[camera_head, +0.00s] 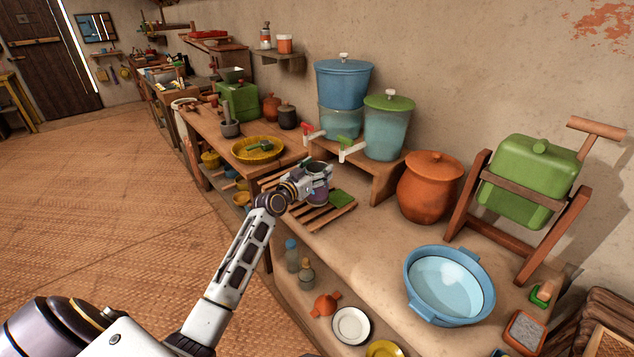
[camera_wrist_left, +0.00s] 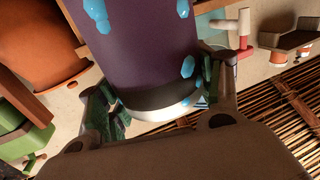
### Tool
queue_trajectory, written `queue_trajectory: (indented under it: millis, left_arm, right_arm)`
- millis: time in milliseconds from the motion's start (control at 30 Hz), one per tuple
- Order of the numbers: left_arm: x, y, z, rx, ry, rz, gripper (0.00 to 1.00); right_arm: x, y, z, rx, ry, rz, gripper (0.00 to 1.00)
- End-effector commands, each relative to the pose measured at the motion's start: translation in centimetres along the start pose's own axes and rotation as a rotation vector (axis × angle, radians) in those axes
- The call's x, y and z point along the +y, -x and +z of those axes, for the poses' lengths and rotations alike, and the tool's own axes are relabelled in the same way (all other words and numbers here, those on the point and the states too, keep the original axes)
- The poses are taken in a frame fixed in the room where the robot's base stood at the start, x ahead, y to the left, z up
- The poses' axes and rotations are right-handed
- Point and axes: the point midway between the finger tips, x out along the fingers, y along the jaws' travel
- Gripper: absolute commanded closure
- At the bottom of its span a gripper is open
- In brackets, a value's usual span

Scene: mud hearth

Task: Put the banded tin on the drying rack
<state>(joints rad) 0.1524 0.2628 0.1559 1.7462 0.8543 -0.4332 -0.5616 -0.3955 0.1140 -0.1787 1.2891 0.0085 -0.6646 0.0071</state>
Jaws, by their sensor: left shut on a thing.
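My left gripper (camera_head: 311,180) is shut on the banded tin (camera_head: 319,194), over the wooden drying rack (camera_head: 317,218) on the counter. The tin is dark purple and looks about upright; the gripper partly hides it. I cannot tell whether its base touches the slats. In the left wrist view the tin (camera_wrist_left: 150,50) shows a purple wall, pale blue spots and a pale band, between the fingers of my gripper (camera_wrist_left: 160,105). My right gripper is not in view.
A wooden stand (camera_head: 382,184) with blue water vessels is behind. A clay pot (camera_head: 430,190) and blue basin (camera_head: 447,288) are to the right. A yellow bowl (camera_head: 257,149) is to the left. Bare counter lies before the pot.

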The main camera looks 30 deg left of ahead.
Motion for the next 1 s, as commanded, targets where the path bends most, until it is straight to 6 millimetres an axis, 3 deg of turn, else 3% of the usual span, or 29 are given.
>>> queue_trajectory:
  millis: [367, 533, 800, 1000]
  left_arm:
    - [0.0, 0.0, 0.2, 0.0, 0.0, 0.0, 0.63]
    - [0.0, 0.0, 1.5, -0.002, 0.002, 0.0, 0.63]
    - [0.0, 0.0, 3.7, -0.001, 0.002, 0.0, 0.63]
    - [0.0, 0.0, 4.2, 0.0, 0.0, 0.0, 0.63]
  right_arm:
    - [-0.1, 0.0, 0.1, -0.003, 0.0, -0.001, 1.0]
    - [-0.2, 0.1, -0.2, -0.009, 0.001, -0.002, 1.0]
    - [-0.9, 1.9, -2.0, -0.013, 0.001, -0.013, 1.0]
    - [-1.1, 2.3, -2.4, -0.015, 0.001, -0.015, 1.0]
